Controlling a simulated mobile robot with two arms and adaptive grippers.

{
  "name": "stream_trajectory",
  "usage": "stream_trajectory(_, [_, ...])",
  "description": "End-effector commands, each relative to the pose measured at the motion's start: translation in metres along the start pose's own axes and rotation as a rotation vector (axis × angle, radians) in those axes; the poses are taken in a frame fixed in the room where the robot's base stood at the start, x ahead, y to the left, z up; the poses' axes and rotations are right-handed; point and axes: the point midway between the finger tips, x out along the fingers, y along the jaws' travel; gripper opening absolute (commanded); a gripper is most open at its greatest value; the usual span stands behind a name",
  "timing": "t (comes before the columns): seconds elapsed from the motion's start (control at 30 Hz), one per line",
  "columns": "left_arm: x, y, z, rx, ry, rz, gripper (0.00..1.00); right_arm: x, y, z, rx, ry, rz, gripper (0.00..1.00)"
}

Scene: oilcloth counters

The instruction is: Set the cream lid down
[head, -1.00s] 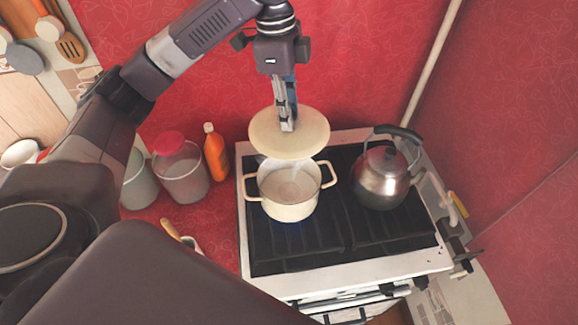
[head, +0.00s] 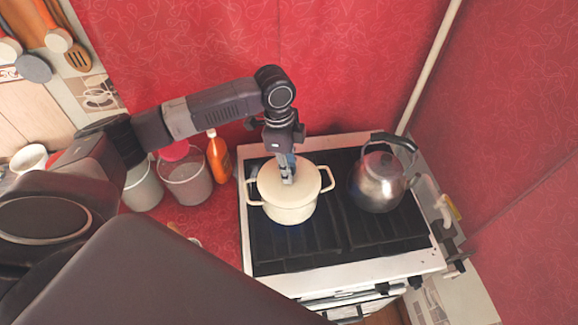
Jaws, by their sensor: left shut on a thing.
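The cream lid (head: 289,194) sits over the mouth of the cream two-handled pot (head: 290,216), looking level and covering the opening. The pot stands on the left part of the black stove top. My left gripper (head: 288,179) points down at the middle of the lid and is shut on it, its fingers hiding the knob. Whether the lid's rim touches the pot all the way round is hard to tell. My right gripper is not in view.
A steel kettle (head: 378,181) with a black handle stands right of the pot on the stove (head: 343,235). Left of the stove are an orange bottle (head: 218,157) and glass canisters (head: 188,183). The front of the stove top is clear.

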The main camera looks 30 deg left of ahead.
Motion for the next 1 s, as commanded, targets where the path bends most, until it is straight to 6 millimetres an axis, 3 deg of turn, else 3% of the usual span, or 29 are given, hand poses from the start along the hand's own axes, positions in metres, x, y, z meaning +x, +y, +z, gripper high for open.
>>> stream_trajectory(0.3, [0.003,0.0,0.0,0.0,0.001,0.0,0.0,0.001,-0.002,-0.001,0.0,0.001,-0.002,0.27])
stream_trajectory(0.33, [0.003,0.0,0.0,0.0,0.001,0.0,0.24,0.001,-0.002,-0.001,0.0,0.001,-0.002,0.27])
stream_trajectory(0.47, [0.002,0.0,0.0,0.0,0.0,0.0,0.38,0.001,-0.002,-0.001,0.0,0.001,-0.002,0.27])
stream_trajectory(0.83, [-0.002,-0.001,0.0,0.0,0.001,-0.002,0.39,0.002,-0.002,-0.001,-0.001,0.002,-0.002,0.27])
stream_trajectory(1.0, [-0.026,-0.002,0.0,0.0,0.002,-0.006,0.39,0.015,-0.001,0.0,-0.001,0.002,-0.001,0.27])
